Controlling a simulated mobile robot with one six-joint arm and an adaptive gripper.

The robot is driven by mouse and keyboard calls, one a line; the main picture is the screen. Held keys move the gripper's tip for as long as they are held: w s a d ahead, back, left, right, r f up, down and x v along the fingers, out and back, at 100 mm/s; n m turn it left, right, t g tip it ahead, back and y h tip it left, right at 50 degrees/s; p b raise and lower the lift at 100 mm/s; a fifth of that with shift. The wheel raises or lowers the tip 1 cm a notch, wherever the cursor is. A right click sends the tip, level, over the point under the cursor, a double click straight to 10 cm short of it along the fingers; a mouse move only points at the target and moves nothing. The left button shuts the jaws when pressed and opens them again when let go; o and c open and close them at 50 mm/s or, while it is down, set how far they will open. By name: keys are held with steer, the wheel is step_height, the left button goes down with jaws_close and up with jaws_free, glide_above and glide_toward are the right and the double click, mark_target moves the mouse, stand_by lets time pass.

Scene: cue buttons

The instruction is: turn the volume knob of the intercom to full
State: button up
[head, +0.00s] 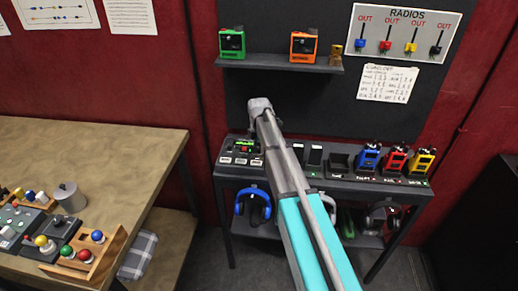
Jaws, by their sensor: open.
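A black desk unit with a small green display (243,146) and pale buttons stands at the left end of the narrow rear bench. It may be the intercom, but it is too small to be sure. I cannot make out a volume knob; part of the unit's right side is close behind my arm. My gripper (260,104) is at the far end of my arm, seen from behind, above the bench and in front of the dark wall panel. Its fingers are hard to make out, and nothing shows in it. It is apart from the unit in the picture.
Blue, red and yellow radios (396,158) stand in chargers along the bench (330,184). Headsets hang below, one blue (252,206). A shelf (278,64) carries a green and an orange device. A wooden table (120,165) with several coloured knobs is at left.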

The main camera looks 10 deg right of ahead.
jaws_close()
stand_by(0.3)
